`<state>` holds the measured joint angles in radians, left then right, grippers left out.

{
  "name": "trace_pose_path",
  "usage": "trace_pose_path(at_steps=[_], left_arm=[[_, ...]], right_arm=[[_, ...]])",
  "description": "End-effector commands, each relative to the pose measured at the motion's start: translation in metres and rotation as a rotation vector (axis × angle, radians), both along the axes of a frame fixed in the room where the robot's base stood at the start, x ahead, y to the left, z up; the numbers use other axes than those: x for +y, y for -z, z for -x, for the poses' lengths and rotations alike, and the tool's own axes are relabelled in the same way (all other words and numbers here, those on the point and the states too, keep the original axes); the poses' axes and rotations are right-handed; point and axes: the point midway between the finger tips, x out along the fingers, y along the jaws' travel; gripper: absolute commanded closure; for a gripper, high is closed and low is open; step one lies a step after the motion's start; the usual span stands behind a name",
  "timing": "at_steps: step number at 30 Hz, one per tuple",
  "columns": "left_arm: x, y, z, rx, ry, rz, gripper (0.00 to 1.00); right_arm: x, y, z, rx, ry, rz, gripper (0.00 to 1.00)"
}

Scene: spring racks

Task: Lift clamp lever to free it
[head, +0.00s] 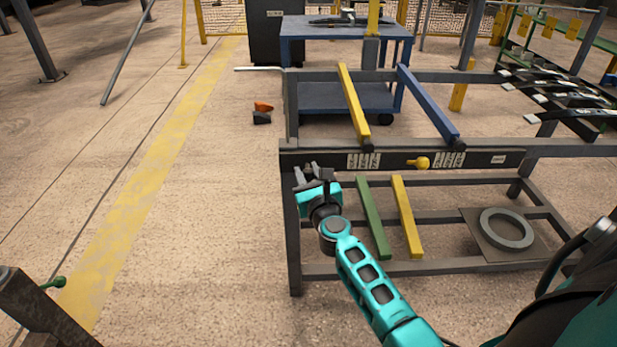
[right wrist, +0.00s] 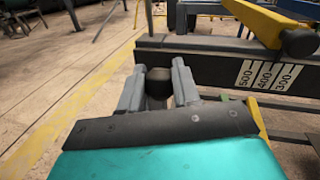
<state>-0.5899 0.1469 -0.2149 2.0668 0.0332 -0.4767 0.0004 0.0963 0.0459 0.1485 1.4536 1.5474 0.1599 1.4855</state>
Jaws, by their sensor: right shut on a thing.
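My right gripper (head: 305,176) is at the left end of the rack's dark front rail (head: 330,160). In the right wrist view its two grey fingers (right wrist: 158,88) are shut on a dark round knob (right wrist: 159,75), which looks like the end of the clamp lever. The rest of the lever is hidden behind the knob and the gripper. A yellow knob (head: 418,163) sits farther right on the same rail, between white scale labels. My left gripper is not in view.
Yellow (head: 354,105) and blue (head: 430,105) bars span the rack top. Green (head: 373,218) and yellow (head: 407,217) bars and a grey ring (head: 506,229) are on its lower level. A blue cart (head: 345,97) stands behind. The floor to the left is mostly clear.

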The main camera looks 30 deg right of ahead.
Motion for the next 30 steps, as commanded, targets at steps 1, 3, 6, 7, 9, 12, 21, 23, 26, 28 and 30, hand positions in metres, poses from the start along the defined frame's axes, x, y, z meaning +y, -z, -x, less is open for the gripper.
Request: trace_pose_path(at_steps=[1, 3, 6, 7, 9, 12, 21, 23, 26, 28, 30], left_arm=[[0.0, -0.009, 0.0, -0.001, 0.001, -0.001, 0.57], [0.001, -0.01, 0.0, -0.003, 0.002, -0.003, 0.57], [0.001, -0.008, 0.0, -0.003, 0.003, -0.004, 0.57], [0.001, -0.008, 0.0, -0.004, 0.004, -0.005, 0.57], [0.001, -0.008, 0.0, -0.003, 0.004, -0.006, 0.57], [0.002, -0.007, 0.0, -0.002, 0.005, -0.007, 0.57], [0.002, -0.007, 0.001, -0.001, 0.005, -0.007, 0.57], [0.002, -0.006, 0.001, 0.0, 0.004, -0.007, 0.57], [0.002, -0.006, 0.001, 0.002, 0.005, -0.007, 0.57], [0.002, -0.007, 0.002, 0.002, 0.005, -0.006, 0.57], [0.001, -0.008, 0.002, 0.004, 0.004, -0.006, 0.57]], right_arm=[[-0.003, -0.018, -0.005, -0.015, 0.005, 0.004, 1.0], [-0.004, -0.018, -0.006, -0.015, 0.005, 0.006, 1.0], [-0.005, -0.017, -0.006, -0.015, 0.005, 0.007, 1.0], [-0.005, -0.017, -0.006, -0.016, 0.005, 0.007, 1.0], [-0.005, -0.017, -0.006, -0.016, 0.005, 0.007, 1.0], [-0.005, -0.017, -0.006, -0.015, 0.005, 0.007, 0.62], [-0.004, -0.013, -0.004, -0.009, 0.003, 0.004, 0.45], [-0.004, -0.012, -0.004, -0.008, 0.003, 0.004, 0.45], [-0.003, -0.012, -0.002, -0.007, 0.002, 0.003, 0.45], [-0.001, -0.012, 0.002, -0.007, 0.002, 0.003, 0.45], [0.001, -0.011, 0.01, -0.005, 0.002, 0.002, 0.45]])
